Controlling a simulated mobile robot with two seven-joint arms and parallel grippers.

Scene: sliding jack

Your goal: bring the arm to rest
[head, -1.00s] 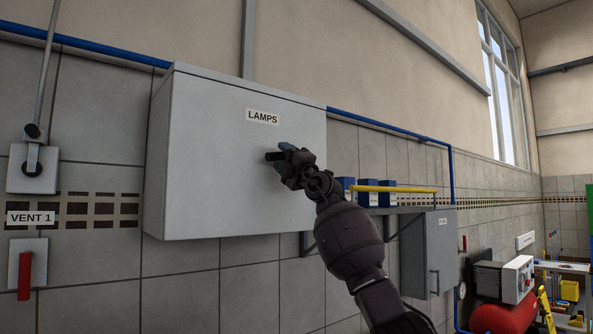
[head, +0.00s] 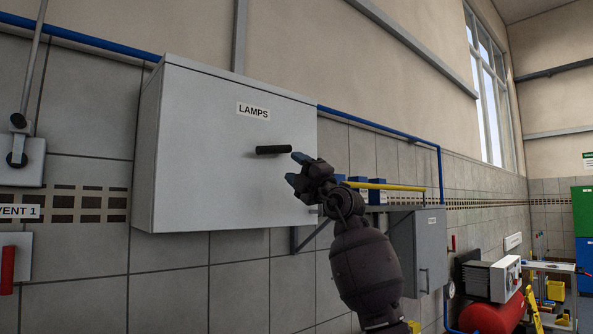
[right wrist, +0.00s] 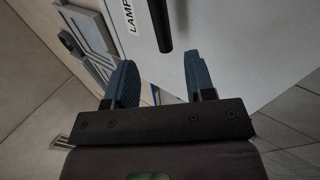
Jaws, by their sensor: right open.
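My right gripper (head: 296,170) is open and empty, just right of the black handle (head: 273,150) on the grey wall cabinet (head: 215,180) labelled LAMPS. The handle lies nearly level, and a small gap shows between it and the blue fingertips. In the right wrist view the two blue fingers of my right gripper (right wrist: 157,80) stand apart with nothing between them. The black handle (right wrist: 160,25) shows beyond them, and the cabinet door (right wrist: 230,25) looks closed. My left gripper is not in view.
A smaller grey cabinet (head: 420,255) and a yellow bar (head: 385,186) are on the wall behind my right arm. A blue pipe (head: 380,128) runs above. A red tank (head: 492,316) stands at lower right. A red lever (head: 7,270) is at far left.

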